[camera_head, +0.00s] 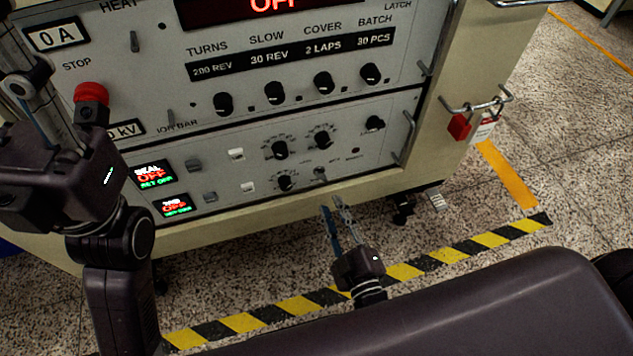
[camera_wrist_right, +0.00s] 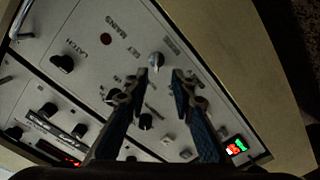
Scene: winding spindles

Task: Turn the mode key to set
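The mode key (camera_head: 320,174) is a small silver key switch low on the lower grey panel, left of a red indicator lamp. In the right wrist view the key (camera_wrist_right: 156,61) stands just beyond my fingertips, in line with the gap between them. My right gripper (camera_head: 331,204) points up at the panel from below the key. In the right wrist view its two fingers (camera_wrist_right: 160,75) are apart with nothing between them. My left gripper (camera_head: 30,85) is at the left edge near the red stop button; its fingers are partly out of frame. The exact angle of the key is too small to read.
Black knobs (camera_head: 280,149) sit close above and left of the key. A red padlock (camera_head: 459,127) hangs on the cabinet's right side. A metal handle (camera_head: 405,138) stands out at the panel's right end. Yellow-black tape (camera_head: 405,271) marks the floor in front.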

